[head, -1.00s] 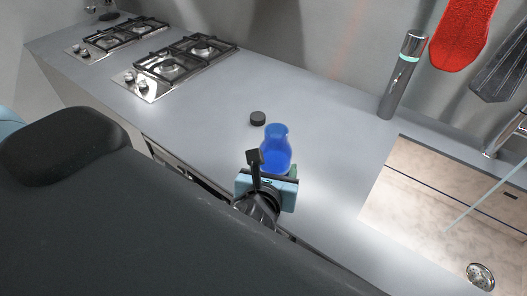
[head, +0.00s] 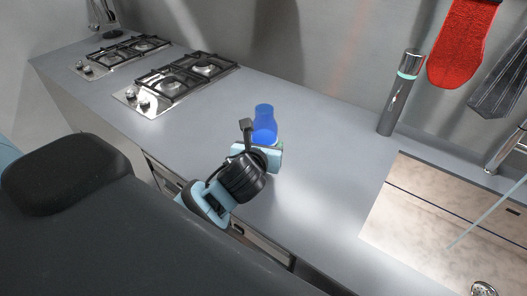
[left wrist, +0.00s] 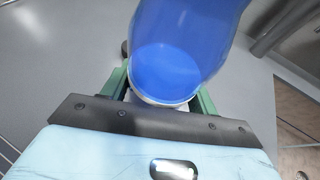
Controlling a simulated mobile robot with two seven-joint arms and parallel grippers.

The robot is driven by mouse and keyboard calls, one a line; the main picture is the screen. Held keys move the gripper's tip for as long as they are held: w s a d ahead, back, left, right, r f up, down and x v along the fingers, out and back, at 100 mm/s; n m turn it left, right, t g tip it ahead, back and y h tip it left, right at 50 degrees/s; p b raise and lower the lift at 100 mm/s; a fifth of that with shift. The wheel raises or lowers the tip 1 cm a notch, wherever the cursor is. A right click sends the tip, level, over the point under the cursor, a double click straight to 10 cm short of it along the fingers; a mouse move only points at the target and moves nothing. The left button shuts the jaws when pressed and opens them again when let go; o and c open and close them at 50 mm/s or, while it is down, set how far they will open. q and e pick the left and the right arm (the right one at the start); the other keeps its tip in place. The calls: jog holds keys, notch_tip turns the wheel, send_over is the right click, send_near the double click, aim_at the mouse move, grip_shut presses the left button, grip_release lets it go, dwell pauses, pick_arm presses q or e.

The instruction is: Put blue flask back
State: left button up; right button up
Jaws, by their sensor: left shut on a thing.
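The blue flask (head: 264,122) is see-through and narrows to a neck, and it is above the grey counter. My left gripper (head: 268,147) is shut on the flask. In the left wrist view the flask (left wrist: 180,45) fills the top middle, between the green fingers of the left gripper (left wrist: 160,98). The lower end of the flask is partly hidden by the gripper in the head view, so I cannot tell whether it touches the counter. My right gripper is not in view.
Gas hobs (head: 187,74) are at the back left of the counter (head: 315,130). A grey cylinder with a teal band (head: 400,95) stands at the back right. A red mitt (head: 462,45) hangs on the wall. A beige area with a dark line (head: 440,215) lies at right.

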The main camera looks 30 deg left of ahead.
pick_arm(q)
jog(key=shift+w+a+f, duration=0.25)
jog(key=shift+f, duration=0.35)
jog(key=shift+w+a+f, duration=0.2)
jog(key=shift+w+f, duration=0.05)
jog(key=shift+f, duration=0.85)
jog(key=shift+f, duration=0.1)
jog(key=o, duration=1.1)
jog(key=shift+f, duration=0.1)
jog(key=v, duration=1.2)
